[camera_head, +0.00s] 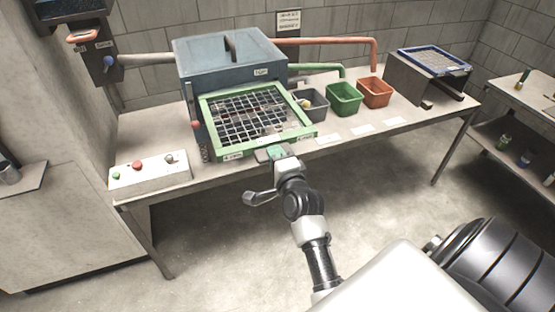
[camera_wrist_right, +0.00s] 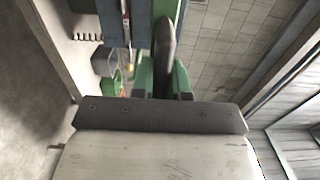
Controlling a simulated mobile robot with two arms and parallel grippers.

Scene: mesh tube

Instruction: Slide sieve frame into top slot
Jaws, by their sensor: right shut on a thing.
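The sieve frame (camera_head: 301,117) is green with a wire mesh and small white labels on its front edge. It lies at the front of the blue-grey sieving machine (camera_head: 228,60), its back edge close to the machine body. I cannot tell whether its back edge is inside the top slot; the slot is not clearly visible. My right gripper (camera_head: 272,153) is at the middle of the frame's front edge, shut on it. In the right wrist view, my gripper's green fingers (camera_wrist_right: 162,82) close around a dark handle-like part (camera_wrist_right: 164,48). My left gripper is out of view.
Grey, green (camera_head: 344,98) and orange (camera_head: 375,92) bins stand right of the machine. A blue-rimmed sieve frame (camera_head: 467,71) lies on a dark stand (camera_head: 420,84) at the table's right. A button box (camera_head: 149,172) sits at the left front. Pale cards lie along the front edge.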

